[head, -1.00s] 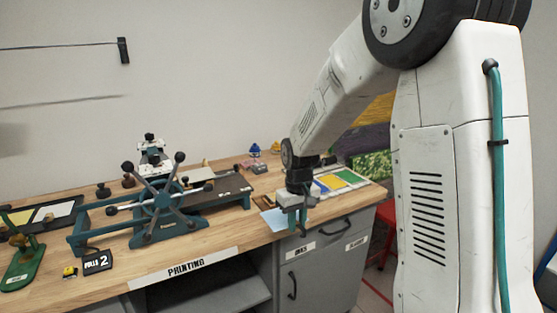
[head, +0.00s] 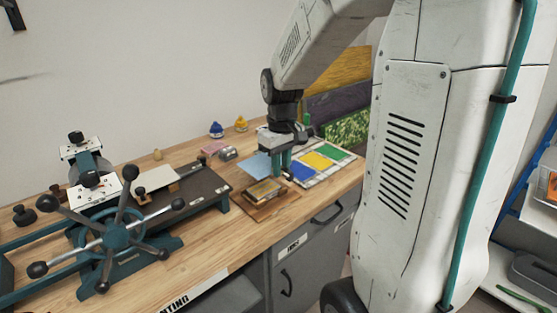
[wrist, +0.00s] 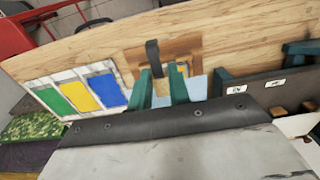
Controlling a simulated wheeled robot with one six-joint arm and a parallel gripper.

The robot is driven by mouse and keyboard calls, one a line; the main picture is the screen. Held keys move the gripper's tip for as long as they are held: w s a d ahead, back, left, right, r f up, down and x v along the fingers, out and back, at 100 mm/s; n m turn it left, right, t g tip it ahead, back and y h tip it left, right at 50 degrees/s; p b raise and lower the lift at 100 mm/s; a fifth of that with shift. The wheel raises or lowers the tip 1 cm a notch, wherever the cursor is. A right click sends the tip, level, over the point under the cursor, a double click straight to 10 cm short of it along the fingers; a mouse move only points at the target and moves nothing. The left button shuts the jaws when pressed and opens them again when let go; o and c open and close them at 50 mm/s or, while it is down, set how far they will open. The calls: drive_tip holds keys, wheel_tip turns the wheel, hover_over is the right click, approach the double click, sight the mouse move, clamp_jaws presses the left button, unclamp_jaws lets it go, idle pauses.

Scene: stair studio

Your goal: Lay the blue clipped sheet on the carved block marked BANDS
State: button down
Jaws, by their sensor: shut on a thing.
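My gripper (head: 281,168) is shut with its teal fingers pointing down over the right part of the bench. A pale blue sheet (head: 257,165) is at the fingers and extends to their left; it also shows in the wrist view (wrist: 194,89), partly hidden by a finger. A dark upright piece, apparently its clip (wrist: 153,58), shows by the fingertips. The exact grip is hard to see. A carved block (head: 262,191) sits on a brown board (head: 282,205), in front of and below the sheet. No BANDS marking is readable.
A rack with blue, yellow and green panels (head: 318,160) lies right of the gripper. A press with a spoked wheel (head: 117,238) stands left. Small blue and yellow items (head: 216,130) and a grey roller-like piece (head: 228,153) are behind. Bare wood lies along the front edge.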

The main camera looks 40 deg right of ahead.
drive_tip(key=shift+f, duration=4.25)
drive_tip(key=shift+s, duration=0.25)
drive_tip(key=shift+f, duration=0.1)
drive_tip(key=c, duration=1.2)
unclamp_jaws()
drive_tip(key=shift+c, duration=0.2)
drive_tip(key=shift+r, duration=4)
